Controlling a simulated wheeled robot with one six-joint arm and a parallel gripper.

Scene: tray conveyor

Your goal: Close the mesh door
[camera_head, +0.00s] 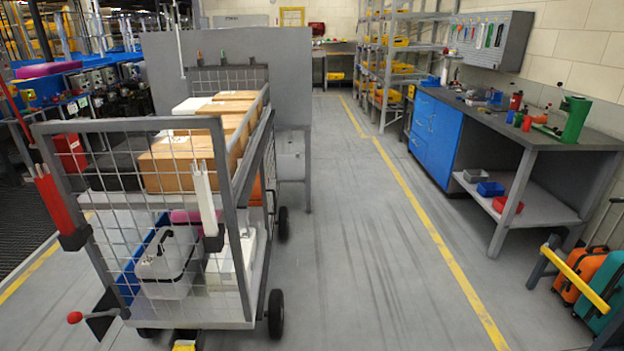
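A grey wheeled mesh cart (262,180) stands at the left. A wire mesh panel in a grey metal frame (136,121) faces me at its near end; I take this to be the mesh door. A red upright grip (52,200) is on its left post and a white upright grip (203,192) is on its right side. I cannot tell whether the panel is latched or stands ajar. Boxes and bins show through the mesh. My gripper is not in view.
Cardboard boxes (180,165) lie on the cart's upper level. A tall grey panel (290,80) stands behind it. A workbench (545,150) and suitcases (580,272) are at the right. The floor (350,240) between is clear, with a yellow line (430,220).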

